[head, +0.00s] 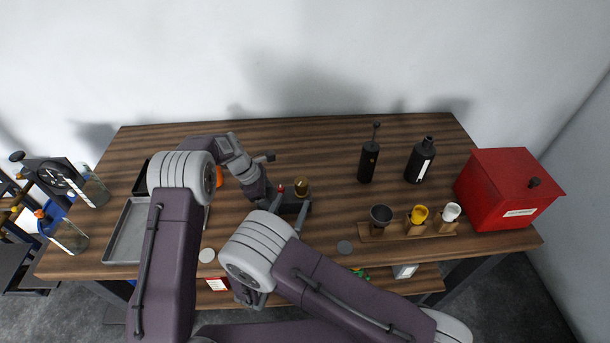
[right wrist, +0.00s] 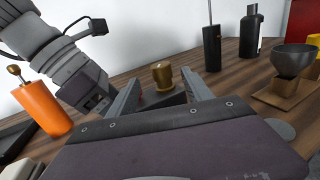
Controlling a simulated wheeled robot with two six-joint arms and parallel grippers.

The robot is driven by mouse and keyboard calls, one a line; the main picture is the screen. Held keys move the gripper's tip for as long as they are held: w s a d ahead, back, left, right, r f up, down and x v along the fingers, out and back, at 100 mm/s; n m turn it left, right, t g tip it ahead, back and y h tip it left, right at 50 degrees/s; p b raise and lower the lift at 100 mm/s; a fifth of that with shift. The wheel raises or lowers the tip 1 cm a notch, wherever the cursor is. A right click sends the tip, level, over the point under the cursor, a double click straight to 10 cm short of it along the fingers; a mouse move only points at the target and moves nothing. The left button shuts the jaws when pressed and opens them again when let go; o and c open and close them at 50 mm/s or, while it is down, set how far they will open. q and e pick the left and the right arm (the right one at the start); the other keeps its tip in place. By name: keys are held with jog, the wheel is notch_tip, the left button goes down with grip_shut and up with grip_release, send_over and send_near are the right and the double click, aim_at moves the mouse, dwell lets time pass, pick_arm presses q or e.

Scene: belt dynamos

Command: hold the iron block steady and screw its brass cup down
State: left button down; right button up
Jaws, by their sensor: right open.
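The dark iron block (right wrist: 162,97) sits on the table, with the round brass cup (right wrist: 162,72) on its top. In the head view the brass cup (head: 301,185) shows at the table's middle, beside a small red knob (head: 280,188). My right gripper (head: 290,208) is open. In the right wrist view its two fingers (right wrist: 160,95) stand apart, with the block and cup beyond and between them. My left gripper (head: 262,196) comes in at the block's left side. It also shows in the right wrist view (right wrist: 97,98); its jaws are partly hidden, so any contact is unclear.
A black grinder (head: 368,162), a black bottle (head: 420,160), a wooden rack (head: 405,232) with cups and a red box (head: 507,190) stand to the right. A grey tray (head: 125,235) lies at left.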

aim_at(302, 184)
jog(key=x, duration=1.2)
jog(key=shift+r, duration=0.1)
